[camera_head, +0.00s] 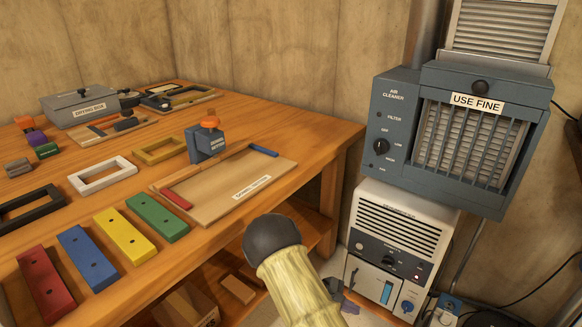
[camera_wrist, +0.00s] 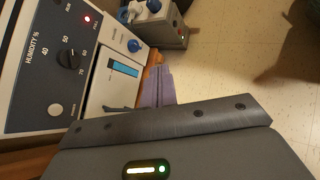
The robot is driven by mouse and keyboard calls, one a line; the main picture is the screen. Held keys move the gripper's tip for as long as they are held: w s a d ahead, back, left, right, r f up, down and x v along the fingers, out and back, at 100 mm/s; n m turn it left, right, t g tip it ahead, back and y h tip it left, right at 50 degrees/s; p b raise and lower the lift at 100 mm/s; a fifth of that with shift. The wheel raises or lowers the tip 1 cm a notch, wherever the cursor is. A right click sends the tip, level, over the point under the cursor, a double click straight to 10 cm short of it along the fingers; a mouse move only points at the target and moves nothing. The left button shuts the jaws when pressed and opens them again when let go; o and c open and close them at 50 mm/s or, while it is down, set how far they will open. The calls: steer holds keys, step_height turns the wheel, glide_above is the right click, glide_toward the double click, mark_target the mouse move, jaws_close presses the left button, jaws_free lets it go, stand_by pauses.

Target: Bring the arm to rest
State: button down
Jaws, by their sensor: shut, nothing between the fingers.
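My gripper (camera_wrist: 155,72) shows in the wrist view. Its two grey-purple fingers lie together, shut and empty, in front of the dark grey hand with its green light. The fingers appear in front of the lower part of the white dehumidifier (camera_wrist: 40,50) and the pale floor; whether they touch anything cannot be told. In the head view, my arm, with a black rounded joint and a pale yellow ribbed sleeve, reaches up from the bottom edge. It covers part of the table's lower shelf, and the gripper is mostly hidden there.
The wooden workbench (camera_head: 345,132) at left holds coloured blocks, frames, a tray (camera_head: 272,184) and a grey box (camera_head: 80,107). A blue-grey air cleaner (camera_head: 390,120) sits above the dehumidifier at right. Floor (camera_wrist: 230,60) is open at right in the wrist view.

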steer(key=s+a+r+m+t+y+p, duration=0.1)
steer(key=s+r+m+y+p, duration=0.3)
steer(key=r, duration=0.6)
steer(key=s+r+m+t+y+p, duration=0.1)
steer(key=s+r+m+y+p, duration=0.15)
steer(key=s+r+m, duration=0.55)
steer(key=s+a+r+m+t+y+p, duration=0.15)
steer(key=s+r+y, duration=0.25)
steer(key=r, duration=0.9)
step_height(320, 180, up, 37)
steer(key=p, duration=3.8)
steer(key=shift+w+d+r+g, duration=0.15)
steer(key=shift+d+g, duration=0.15)
steer(key=shift+g, duration=0.15)
